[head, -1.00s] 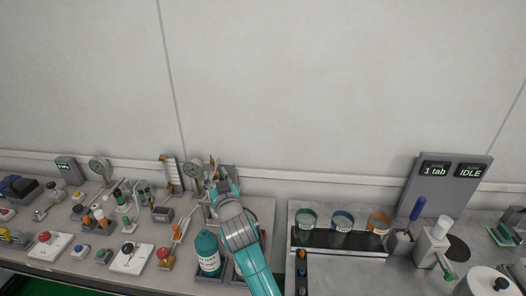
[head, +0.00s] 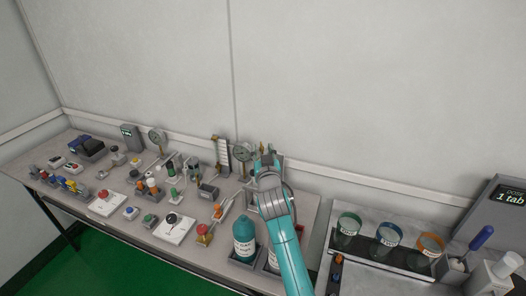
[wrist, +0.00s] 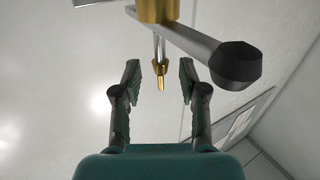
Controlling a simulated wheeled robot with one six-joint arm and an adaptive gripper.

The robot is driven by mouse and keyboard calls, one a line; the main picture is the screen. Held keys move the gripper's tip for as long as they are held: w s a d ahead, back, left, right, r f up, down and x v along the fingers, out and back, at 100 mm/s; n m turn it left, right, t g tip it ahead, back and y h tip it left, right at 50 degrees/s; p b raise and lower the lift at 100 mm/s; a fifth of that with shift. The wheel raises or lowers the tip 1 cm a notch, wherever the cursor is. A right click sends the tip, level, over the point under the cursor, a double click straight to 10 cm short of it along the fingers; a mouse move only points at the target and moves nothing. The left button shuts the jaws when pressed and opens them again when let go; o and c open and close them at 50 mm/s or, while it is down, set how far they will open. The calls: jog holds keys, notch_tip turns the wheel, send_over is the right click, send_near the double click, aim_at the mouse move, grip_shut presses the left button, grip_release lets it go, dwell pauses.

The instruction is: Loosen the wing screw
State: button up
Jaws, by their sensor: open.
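In the wrist view, a small brass tip on a thin grey stem (wrist: 160,78) lies between the fingers of my gripper (wrist: 160,70). The fingers are open, with a gap on each side of the tip. The stem comes from a larger brass body (wrist: 157,10) at the top edge. A grey lever with a black knob (wrist: 238,66) runs from this body to the right. I cannot tell for sure which brass part is the wing screw. In the head view, my gripper (head: 266,155) is at the bench's back right, partly hiding the fixture there.
A pressure gauge (head: 243,149) stands just left of my gripper. A teal bottle (head: 243,237) stands left of my arm. Several switches and buttons, including a red button (head: 103,194), cover the bench (head: 178,262) to the left. Labelled jars (head: 347,226) stand on the right.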

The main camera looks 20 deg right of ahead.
grip_shut()
jog(key=shift+d+n+y, duration=0.1)
jog(key=shift+n+y, duration=0.4)
jog(key=shift+y, duration=0.5)
jog(key=shift+w+d+n+g+y, duration=0.1)
jog(key=shift+d+n+g+y, duration=0.1)
jog(key=shift+n+y, duration=1.05)
jog(key=shift+d+n+g+y, duration=0.15)
jog(key=shift+n+y, duration=0.6)
jog(key=shift+y, duration=0.9)
jog(key=shift+w+d+n+g+y, duration=0.2)
jog(key=shift+n+g+y, duration=1.75)
jog(key=shift+g+y, duration=0.15)
jog(key=shift+w+d+n+g+y, duration=0.2)
jog(key=shift+w+n+g+y, duration=0.05)
jog(key=shift+n+g+y, duration=1.75)
jog(key=shift+w+d+n+g+y, duration=0.2)
jog(key=shift+n+g+y, duration=1.65)
jog(key=shift+g+y, duration=0.25)
jog(key=shift+f+n+g, duration=0.15)
jog(key=shift+n+g, duration=0.25)
jog(key=shift+g, duration=0.35)
